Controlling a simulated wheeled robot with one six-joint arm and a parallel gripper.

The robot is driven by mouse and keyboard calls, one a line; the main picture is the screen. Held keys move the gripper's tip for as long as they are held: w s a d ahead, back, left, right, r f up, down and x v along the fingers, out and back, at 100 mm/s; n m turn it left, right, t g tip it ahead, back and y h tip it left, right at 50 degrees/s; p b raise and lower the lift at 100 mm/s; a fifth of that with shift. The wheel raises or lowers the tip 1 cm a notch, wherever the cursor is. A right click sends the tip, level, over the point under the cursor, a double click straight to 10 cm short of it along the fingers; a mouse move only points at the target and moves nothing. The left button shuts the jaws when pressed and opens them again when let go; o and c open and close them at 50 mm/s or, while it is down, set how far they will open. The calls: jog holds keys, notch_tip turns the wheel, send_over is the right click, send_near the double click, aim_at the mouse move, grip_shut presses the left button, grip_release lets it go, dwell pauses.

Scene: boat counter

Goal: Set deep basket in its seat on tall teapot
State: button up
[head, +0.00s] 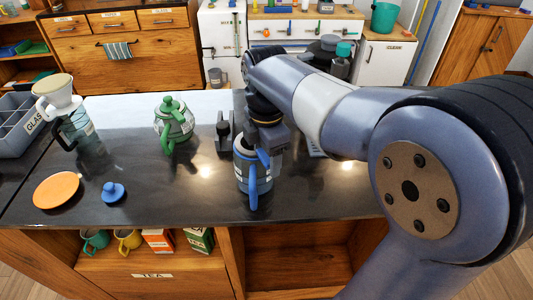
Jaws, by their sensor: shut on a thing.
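The tall teapot (242,178), with a clear grey body and a blue handle, stands upright on the dark counter near the middle of the head view. My gripper (266,146) points down right over its top, and its jaws are shut on the deep basket. The basket is mostly hidden behind my gripper and the teapot's handle. I cannot tell whether the basket touches the teapot's rim or how deep it sits. A blue lid (113,192) with a knob lies apart on the counter to the left.
A green teapot (174,122) stands behind and left. A glass carafe (78,128) with a white dripper (58,93), an orange disc (56,190) and a grey divided crate (14,135) are at the left. A dark small stand (224,135) is close to the tall teapot. The front counter is clear.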

jog(key=shift+f, duration=0.35)
jog(key=o, duration=1.2)
notch_tip(320, 180, up, 13)
jog(key=shift+p, duration=0.35)
jog(key=shift+f, duration=0.1)
